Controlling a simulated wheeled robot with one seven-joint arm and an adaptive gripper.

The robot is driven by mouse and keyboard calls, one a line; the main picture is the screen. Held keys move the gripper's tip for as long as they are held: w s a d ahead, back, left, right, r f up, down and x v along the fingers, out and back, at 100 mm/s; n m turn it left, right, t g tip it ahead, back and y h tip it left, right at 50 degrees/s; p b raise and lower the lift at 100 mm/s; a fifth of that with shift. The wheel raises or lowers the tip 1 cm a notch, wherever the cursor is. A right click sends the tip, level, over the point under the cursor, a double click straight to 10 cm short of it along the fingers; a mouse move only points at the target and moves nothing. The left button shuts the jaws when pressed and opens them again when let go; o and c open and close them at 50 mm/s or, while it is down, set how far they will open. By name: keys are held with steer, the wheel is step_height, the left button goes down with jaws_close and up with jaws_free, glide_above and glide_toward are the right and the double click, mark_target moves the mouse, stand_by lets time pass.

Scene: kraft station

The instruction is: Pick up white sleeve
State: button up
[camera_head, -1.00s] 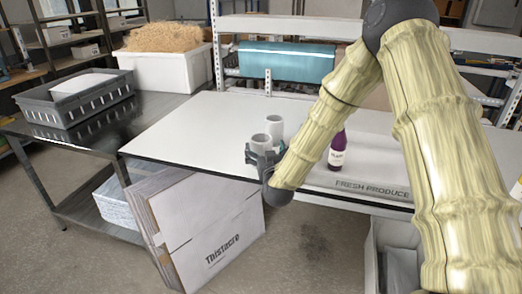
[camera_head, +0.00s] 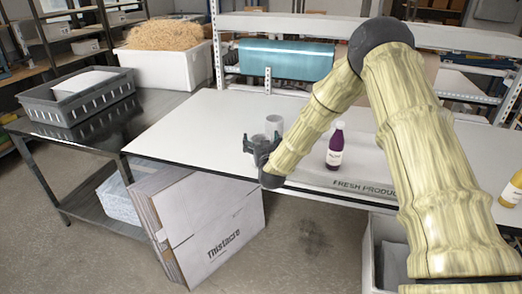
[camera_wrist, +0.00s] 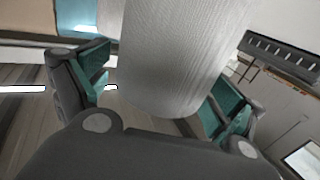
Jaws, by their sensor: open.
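A white, ribbed cylinder, which looks like the white sleeve, fills the upper middle of the wrist view (camera_wrist: 180,55). It lies between the two teal-padded fingers of my gripper (camera_wrist: 160,95), with gaps visible at the sides. In the head view, one white cylinder (camera_head: 274,124) stands on the white tabletop, just behind and right of my gripper (camera_head: 261,145). My gripper is open at the table's front edge. I cannot tell whether the cylinder in the wrist view is that same one.
A purple bottle (camera_head: 335,150) stands on the white table (camera_head: 200,125) right of my gripper. A yellow bottle (camera_head: 511,190) is at the far right. A grey crate (camera_head: 80,98) and a white bin of straw (camera_head: 165,68) are on the left.

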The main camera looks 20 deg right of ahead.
steer(key=c, duration=0.7)
steer(key=shift+c, duration=0.2)
steer(key=shift+r, duration=0.1)
